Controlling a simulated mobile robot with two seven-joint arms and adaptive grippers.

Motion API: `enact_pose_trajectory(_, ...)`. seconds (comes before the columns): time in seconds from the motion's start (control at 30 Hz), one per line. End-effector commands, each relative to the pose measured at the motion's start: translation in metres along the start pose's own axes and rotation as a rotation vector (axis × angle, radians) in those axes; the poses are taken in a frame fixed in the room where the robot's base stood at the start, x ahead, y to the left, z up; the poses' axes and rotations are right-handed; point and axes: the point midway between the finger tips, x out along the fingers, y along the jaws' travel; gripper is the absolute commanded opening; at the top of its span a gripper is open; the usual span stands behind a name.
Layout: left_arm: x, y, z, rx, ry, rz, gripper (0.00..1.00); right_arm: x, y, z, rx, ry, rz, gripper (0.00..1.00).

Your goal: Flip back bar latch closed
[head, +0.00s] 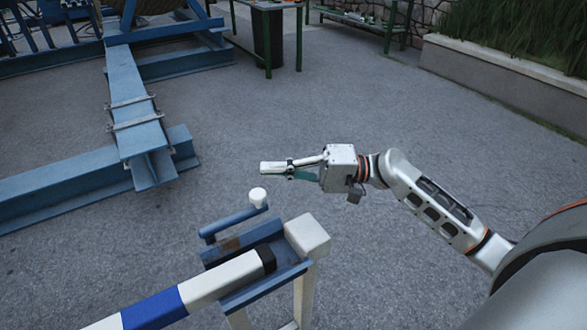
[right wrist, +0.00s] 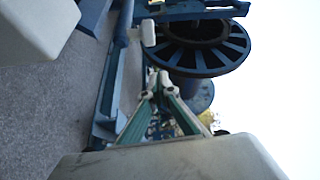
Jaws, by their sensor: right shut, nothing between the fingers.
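The bar latch is a blue rod (head: 230,220) with a white knob (head: 258,196) at its far end. It lies along the far-left side of a blue bracket on a white post (head: 307,237), apart from the bar's top. A white bar with a blue band (head: 153,310) rests in the bracket, its black end (head: 267,260) near the post. My right gripper (head: 264,168) is shut and empty, just beyond and above the knob, apart from it. In the right wrist view the shut fingertips (right wrist: 157,80) are below the white knob (right wrist: 148,33). My left gripper is not in view.
Blue steel beams (head: 140,130) lie on the paved ground at the left. A green table (head: 268,6) and a planter wall (head: 500,70) stand at the back. A large blue reel (right wrist: 203,48) shows in the right wrist view. The paving right of the post is clear.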

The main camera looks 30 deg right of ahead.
Motion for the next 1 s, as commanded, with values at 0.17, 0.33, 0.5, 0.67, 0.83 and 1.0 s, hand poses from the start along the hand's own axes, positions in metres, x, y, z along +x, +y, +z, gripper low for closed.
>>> enact_pose_trajectory(0.17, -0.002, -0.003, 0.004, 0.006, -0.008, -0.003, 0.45, 0.028, -0.003, -0.001, -0.004, 0.0, -0.003, 0.0)
enact_pose_trajectory(0.33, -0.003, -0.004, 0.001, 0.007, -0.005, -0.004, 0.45, 0.023, 0.0, 0.017, 0.0, -0.001, 0.002, 0.0)
enact_pose_trajectory(0.5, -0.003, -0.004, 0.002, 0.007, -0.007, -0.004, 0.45, 0.018, 0.0, 0.03, 0.001, 0.0, 0.001, 0.0)
enact_pose_trajectory(0.67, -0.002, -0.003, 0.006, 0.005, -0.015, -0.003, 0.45, 0.015, 0.0, 0.037, 0.0, 0.0, 0.001, 0.0)
enact_pose_trajectory(0.83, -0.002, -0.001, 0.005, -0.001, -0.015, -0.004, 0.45, 0.015, 0.001, 0.038, 0.0, 0.0, 0.001, 0.0)
enact_pose_trajectory(1.0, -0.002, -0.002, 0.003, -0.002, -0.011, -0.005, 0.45, 0.015, 0.001, 0.038, 0.0, 0.0, 0.001, 0.0)
